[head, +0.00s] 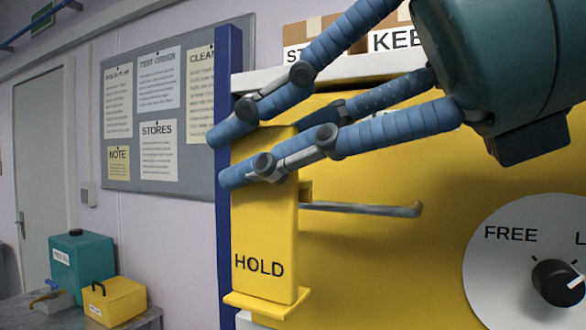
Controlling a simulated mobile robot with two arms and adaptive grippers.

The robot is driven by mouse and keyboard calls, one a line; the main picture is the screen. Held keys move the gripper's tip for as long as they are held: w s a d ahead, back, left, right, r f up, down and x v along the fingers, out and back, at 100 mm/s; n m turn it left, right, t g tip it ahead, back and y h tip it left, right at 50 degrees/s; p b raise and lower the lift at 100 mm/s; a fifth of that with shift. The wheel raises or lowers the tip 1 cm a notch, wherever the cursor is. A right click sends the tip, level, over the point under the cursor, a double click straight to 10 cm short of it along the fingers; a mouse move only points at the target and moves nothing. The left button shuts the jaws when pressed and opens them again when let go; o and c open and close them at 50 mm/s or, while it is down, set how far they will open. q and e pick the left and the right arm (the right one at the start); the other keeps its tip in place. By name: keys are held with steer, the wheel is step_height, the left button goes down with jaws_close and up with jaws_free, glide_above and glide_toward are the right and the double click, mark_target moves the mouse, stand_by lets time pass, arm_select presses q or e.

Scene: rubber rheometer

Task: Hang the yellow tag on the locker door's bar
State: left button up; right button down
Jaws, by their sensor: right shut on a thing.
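The yellow tag (266,225), lettered HOLD, stands upright with a wider lip at its bottom. My right gripper (232,155) comes in from the upper right and is shut on the tag's upper part, its blue fingers covering some of it. A grey bar (362,208) with an upturned end runs rightward from beside the tag, in front of the yellow locker door (400,265). The bar's left end is hidden behind the tag, so I cannot tell whether the tag is on the bar. My left gripper is out of view.
A white dial (510,240) marked FREE with a black knob (557,282) is at the right of the door. A dark blue post (227,260) stands at the left. A teal container (82,260) and a yellow box (115,302) sit on a table at the lower left.

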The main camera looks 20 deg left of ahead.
steer(key=shift+r, duration=0.25)
steer(key=shift+w+r+p, duration=0.15)
steer(key=shift+w+p, duration=0.5)
steer(key=shift+p, duration=0.1)
steer(key=w+p, duration=0.1)
steer(key=w, duration=0.2)
steer(key=shift+d, duration=0.1)
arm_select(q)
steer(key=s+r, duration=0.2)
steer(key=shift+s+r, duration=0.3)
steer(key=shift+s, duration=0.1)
arm_select(e)
steer(key=w+f, duration=0.2)
steer(key=w, duration=0.1)
steer(key=shift+w+f, duration=0.1)
steer(key=shift+w, duration=0.05)
